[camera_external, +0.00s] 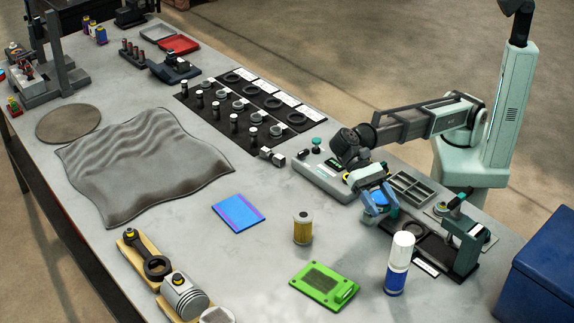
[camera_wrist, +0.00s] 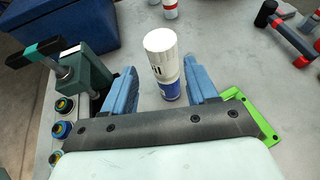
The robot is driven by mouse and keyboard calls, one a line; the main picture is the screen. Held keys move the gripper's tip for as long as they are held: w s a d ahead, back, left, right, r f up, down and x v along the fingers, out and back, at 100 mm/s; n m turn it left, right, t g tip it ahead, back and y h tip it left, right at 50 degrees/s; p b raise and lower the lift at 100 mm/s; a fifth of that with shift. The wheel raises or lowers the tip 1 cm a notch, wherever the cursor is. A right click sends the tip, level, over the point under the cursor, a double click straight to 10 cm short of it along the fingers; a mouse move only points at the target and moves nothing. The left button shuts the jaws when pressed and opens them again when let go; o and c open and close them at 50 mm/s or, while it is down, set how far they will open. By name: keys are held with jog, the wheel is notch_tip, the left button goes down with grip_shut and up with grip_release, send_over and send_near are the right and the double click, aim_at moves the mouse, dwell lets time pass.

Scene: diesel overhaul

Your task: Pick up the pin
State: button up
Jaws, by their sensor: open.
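I cannot identify the pin for certain in either view. Several upright dark cylinders with pale tops stand on the black mat (camera_external: 262,140) in the external view, and a small metal piece (camera_external: 272,157) lies at its near edge. My gripper (camera_external: 376,200) is at the right of the bench, well away from that mat, low over the black fixture area. In the wrist view my gripper (camera_wrist: 160,68) has its two blue fingers apart, with nothing held. A white and blue bottle (camera_wrist: 163,62) shows in the gap, apparently beyond the fingers.
The bottle (camera_external: 398,264) stands close to my gripper. A green clamp fixture (camera_external: 466,245) is on its other side, with a blue bin (camera_external: 540,265) beyond. A green plate (camera_external: 324,286), yellow filter (camera_external: 302,227) and grey organiser (camera_external: 410,188) are near. Bare bench lies around the blue booklet (camera_external: 239,213).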

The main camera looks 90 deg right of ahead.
notch_tip(320, 180, up, 4)
jog(key=r, duration=0.1)
jog(key=w+d+f+m+t+y, duration=0.25)
jog(key=w+d+m+t, duration=1.05)
jog(key=w+d, duration=1.35)
jog(key=w+d+r+m+t+h, duration=0.1)
jog(key=w+d+m+t+h, duration=0.2)
jog(key=d, duration=0.7)
jog(key=w+d+m+t+h, duration=0.2)
jog(key=d+t, duration=0.3)
jog(key=d, duration=0.6)
jog(key=w+d+r+m+t+h, duration=0.1)
jog(key=w+d+m+t+h, duration=0.2)
jog(key=d, duration=0.7)
send_near(253, 133)
jog(key=shift+w+d+f+t, duration=0.15)
jog(key=shift+w+t, duration=0.25)
jog(key=shift+w, duration=0.8)
jog(key=shift+f, duration=0.5)
jog(key=shift+w, duration=0.25)
jog(key=shift+x, duration=3.55)
jog(key=shift+c, duration=0.4)
